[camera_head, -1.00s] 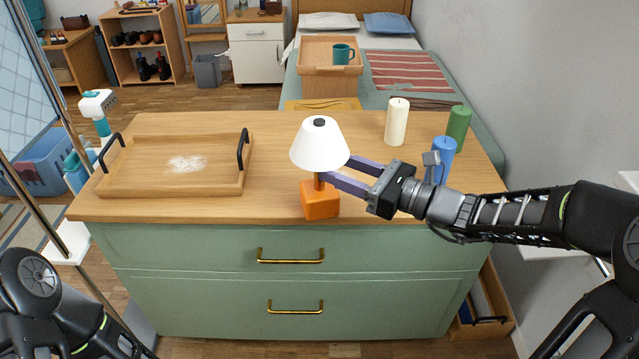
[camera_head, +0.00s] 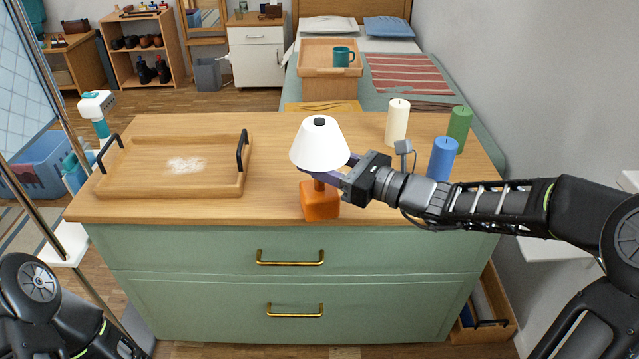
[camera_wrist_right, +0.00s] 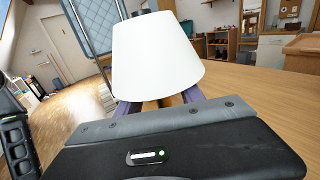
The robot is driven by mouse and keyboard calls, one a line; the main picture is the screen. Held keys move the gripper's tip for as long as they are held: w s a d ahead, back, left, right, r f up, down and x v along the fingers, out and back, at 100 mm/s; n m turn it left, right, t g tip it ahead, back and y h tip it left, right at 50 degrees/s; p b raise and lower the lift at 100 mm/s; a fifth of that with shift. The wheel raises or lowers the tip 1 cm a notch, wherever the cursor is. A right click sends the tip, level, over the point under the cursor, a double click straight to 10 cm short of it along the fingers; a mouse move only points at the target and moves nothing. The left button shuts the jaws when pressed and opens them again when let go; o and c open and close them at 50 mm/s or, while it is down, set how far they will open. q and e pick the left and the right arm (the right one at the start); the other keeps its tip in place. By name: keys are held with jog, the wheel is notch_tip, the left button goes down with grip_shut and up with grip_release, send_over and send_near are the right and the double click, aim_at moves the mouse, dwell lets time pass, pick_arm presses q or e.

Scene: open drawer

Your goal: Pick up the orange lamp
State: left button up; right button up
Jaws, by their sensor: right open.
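The orange lamp has a square orange base (camera_head: 320,201), a thin stem and a white shade (camera_head: 319,146). It stands upright on the dresser's wooden top near the front edge. My right gripper (camera_head: 325,177) reaches in from the right just under the shade, its purple fingers at stem height and open. In the right wrist view the white shade (camera_wrist_right: 157,58) hides the fingertips, and a bit of orange-brown stem shows between the two fingers. Contact with the stem cannot be told. Only my left arm's dark links show at the lower left; its gripper is out of view.
A wooden tray (camera_head: 130,185) with black handles and white powder lies on the left of the dresser top. White (camera_head: 397,123), green (camera_head: 459,128) and blue (camera_head: 442,158) candles stand at the right, near my right forearm. The dresser's drawers (camera_head: 290,257) are closed.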

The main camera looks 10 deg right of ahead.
grip_shut()
dwell(0.5)
jog(key=shift+r, duration=0.1)
dwell(0.8)
